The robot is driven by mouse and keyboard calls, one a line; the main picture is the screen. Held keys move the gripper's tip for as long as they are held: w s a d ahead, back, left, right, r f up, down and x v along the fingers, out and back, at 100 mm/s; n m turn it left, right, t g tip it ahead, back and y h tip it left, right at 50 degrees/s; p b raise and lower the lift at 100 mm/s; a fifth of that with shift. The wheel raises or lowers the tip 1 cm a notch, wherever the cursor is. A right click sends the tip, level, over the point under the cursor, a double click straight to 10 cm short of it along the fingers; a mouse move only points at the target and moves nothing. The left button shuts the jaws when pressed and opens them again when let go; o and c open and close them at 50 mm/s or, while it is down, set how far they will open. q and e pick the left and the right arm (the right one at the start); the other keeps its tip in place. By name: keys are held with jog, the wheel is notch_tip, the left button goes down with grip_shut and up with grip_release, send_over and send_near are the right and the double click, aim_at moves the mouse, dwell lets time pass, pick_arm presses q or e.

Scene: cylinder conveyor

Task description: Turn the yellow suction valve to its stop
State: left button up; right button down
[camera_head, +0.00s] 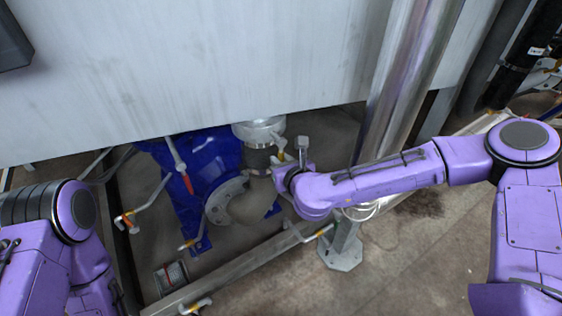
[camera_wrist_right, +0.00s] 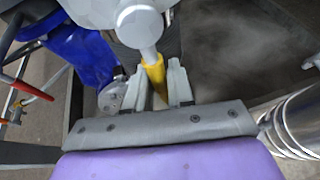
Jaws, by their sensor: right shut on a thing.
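The yellow suction valve handle (camera_wrist_right: 153,75) is a short yellow bar in the right wrist view, running down from a grey rounded knob and stem (camera_wrist_right: 140,25). My right gripper (camera_wrist_right: 159,88) is shut on the yellow handle, with a finger on each side of it. In the head view the right gripper (camera_head: 285,165) reaches in beside the pale pipe fitting, and a small yellow part of the valve (camera_head: 281,157) shows near it. The wrist hides most of the valve there. My left arm shows at the lower left of the head view, but its gripper is out of view.
A blue pump housing (camera_head: 205,165) stands left of the right gripper. A large grey panel (camera_head: 190,70) overhangs the valve. A shiny vertical pipe (camera_head: 385,95) stands close to the right forearm. Thin pipes with orange and red fittings (camera_head: 125,220) lie at left.

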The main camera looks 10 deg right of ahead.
jog(key=shift+s+a+f, duration=0.15)
jog(key=shift+s+f, duration=0.1)
jog(key=shift+f, duration=0.1)
jog(key=c, duration=1.1)
grip_release()
jog(key=shift+w+r, duration=0.1)
jog(key=shift+r, duration=0.05)
jog(key=shift+r, duration=0.1)
jog(key=p+v, duration=0.3)
jog(key=v, duration=0.7)
jog(key=shift+s, duration=0.25)
